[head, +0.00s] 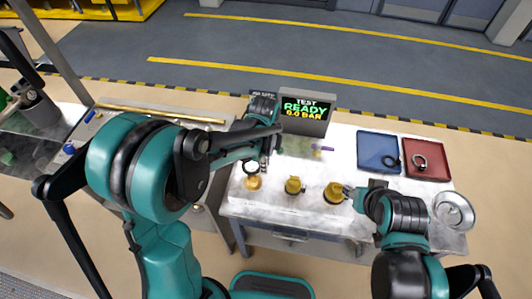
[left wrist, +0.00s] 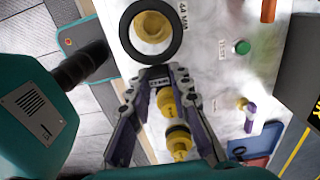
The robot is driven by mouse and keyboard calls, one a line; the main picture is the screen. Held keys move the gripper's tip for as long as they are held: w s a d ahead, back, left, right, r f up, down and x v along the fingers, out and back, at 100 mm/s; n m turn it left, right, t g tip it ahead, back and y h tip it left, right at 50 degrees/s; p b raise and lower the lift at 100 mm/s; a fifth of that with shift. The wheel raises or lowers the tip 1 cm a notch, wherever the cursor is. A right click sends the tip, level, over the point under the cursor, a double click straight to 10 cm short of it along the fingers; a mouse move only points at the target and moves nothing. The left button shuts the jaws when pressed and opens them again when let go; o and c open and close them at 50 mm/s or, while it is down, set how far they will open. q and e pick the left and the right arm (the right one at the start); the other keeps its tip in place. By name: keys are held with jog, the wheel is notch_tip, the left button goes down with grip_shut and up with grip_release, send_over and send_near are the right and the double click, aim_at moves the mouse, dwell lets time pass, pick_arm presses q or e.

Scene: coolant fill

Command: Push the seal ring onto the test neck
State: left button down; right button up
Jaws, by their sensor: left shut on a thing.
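My left gripper (head: 262,163) is shut on a black seal ring (head: 250,169) above the left end of the bench. The left brass neck (head: 253,183) shows just below the ring. In the left wrist view, my left gripper (left wrist: 156,72) grips the near edge of the seal ring (left wrist: 124,31), and the brass neck (left wrist: 152,27) shows through it beside a "44 MM" label. The ring appears held over the neck; contact is not clear. A middle neck (head: 293,185) and a right neck (head: 333,192) stand alongside.
A test box (head: 306,112) reads "READY 0.0 BAR". A blue tray (head: 373,143) holds a black ring (head: 391,161). A red tray (head: 433,151) holds another ring (head: 420,161). A round metal dish (head: 453,210) is at right. A green button (left wrist: 242,47) lies beyond the necks.

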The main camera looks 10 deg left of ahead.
pick_arm(q)
jog(key=shift+s+a, duration=0.1)
jog(key=shift+s, duration=0.1)
jog(key=shift+w, duration=0.1)
jog(key=shift+f+b, duration=0.2)
jog(key=shift+b, duration=0.1)
jog(key=shift+f+b, duration=0.55)
jog(key=shift+f, duration=0.05)
jog(key=shift+f+b, duration=1.8)
jog(key=shift+f, duration=0.3)
jog(key=shift+b, duration=0.3)
jog(key=shift+f, duration=0.2)
jog(key=shift+f+b, duration=0.3)
jog(key=shift+b, duration=0.15)
